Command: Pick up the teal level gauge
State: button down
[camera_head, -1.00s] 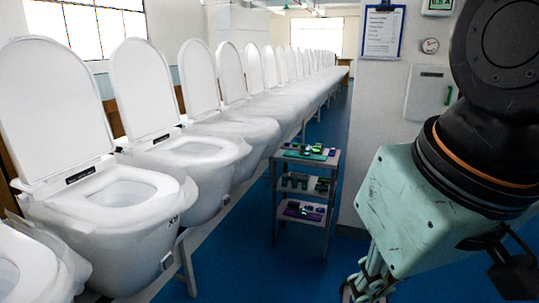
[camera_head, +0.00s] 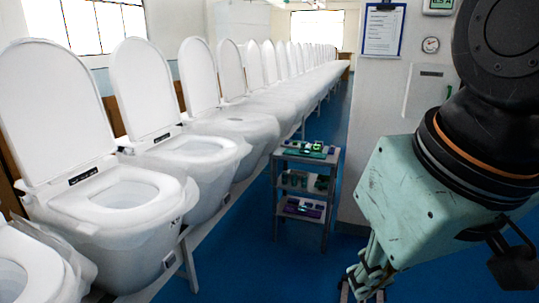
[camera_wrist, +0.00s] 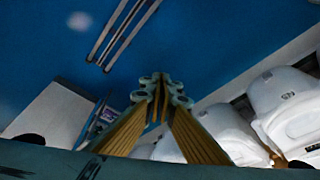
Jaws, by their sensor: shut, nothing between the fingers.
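A small grey shelf cart (camera_head: 330,160) stands on the blue floor in the middle of the head view. Small green and teal pieces (camera_head: 312,151) lie on its top shelf, with more small dark green and purple pieces on the lower shelves. They are too small to tell which one is the teal level gauge. My gripper (camera_head: 362,292) hangs at the bottom, in front of and to the right of the cart, well apart from it. In the wrist view my gripper (camera_wrist: 162,84) has its fingertips together, with nothing between them.
A long row of white toilets (camera_head: 125,195) runs along the left on a rack. A pale wall or pillar (camera_head: 385,90) with a clipboard (camera_head: 383,30) stands behind the cart at right. Blue floor (camera_head: 235,262) is clear in front of the cart.

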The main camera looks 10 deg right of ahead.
jog(key=c, duration=3.3)
grip_release()
jog(key=shift+c, duration=0.2)
jog(key=o, duration=1.1)
